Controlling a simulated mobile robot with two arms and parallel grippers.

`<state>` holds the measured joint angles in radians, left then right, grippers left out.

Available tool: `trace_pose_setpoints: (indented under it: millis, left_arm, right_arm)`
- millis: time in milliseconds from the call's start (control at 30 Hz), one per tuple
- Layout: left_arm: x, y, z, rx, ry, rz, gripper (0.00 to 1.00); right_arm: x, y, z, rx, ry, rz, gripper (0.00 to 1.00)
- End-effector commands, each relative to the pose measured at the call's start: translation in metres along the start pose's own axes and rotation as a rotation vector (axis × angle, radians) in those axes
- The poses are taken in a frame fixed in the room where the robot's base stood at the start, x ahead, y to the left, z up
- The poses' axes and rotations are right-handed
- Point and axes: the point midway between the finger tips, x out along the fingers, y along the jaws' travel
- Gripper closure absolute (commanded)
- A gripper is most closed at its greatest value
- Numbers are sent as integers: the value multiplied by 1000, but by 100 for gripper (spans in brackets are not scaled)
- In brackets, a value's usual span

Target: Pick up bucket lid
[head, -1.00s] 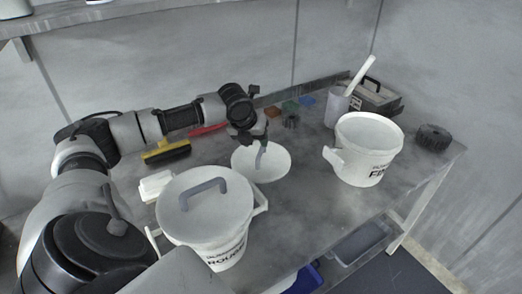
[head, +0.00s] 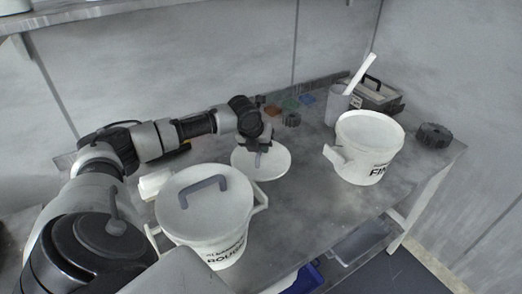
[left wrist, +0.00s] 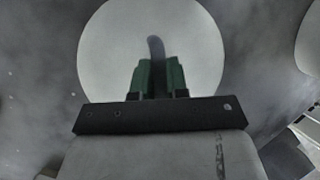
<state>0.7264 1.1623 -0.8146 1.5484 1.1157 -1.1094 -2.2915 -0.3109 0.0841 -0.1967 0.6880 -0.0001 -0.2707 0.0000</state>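The white round bucket lid (head: 276,166) lies on the table with its grey handle (head: 257,159) upward. It also shows in the left wrist view (left wrist: 105,52), below the gripper. My left gripper (head: 255,147) is over the lid's middle. In the left wrist view its green fingers (left wrist: 159,72) stand close on both sides of the handle, with only a handle-wide gap, and look shut on it. The lid looks flat on the table. My right gripper is not in view.
A lidded white bucket (head: 215,248) stands in front of the lid, and an open white bucket (head: 366,163) stands to the right. A grey cup (head: 337,105), a toolbox (head: 378,97) and a dark round part (head: 434,136) are behind. Table between the buckets is clear.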

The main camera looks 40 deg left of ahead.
Motion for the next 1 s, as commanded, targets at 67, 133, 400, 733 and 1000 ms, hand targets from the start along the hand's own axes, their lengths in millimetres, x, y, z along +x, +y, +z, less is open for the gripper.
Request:
trace_pose_setpoints:
  millis: [67, 133, 400, 733, 1000]
  left_arm:
    - [0, 0, 0, 0, 0, 1, 100]
    - [0, 0, 0, 0, 0, 0, 100]
    - [-6, -1, 3, 0, -2, -1, 100]
    - [-62, -14, 26, 0, -4, -2, 100]
    - [-99, -22, 41, -5, -2, 2, 100]
  right_arm:
    - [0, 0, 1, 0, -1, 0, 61]
    - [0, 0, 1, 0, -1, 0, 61]
    - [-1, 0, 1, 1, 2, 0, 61]
    - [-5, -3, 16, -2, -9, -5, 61]
    - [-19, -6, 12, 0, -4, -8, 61]
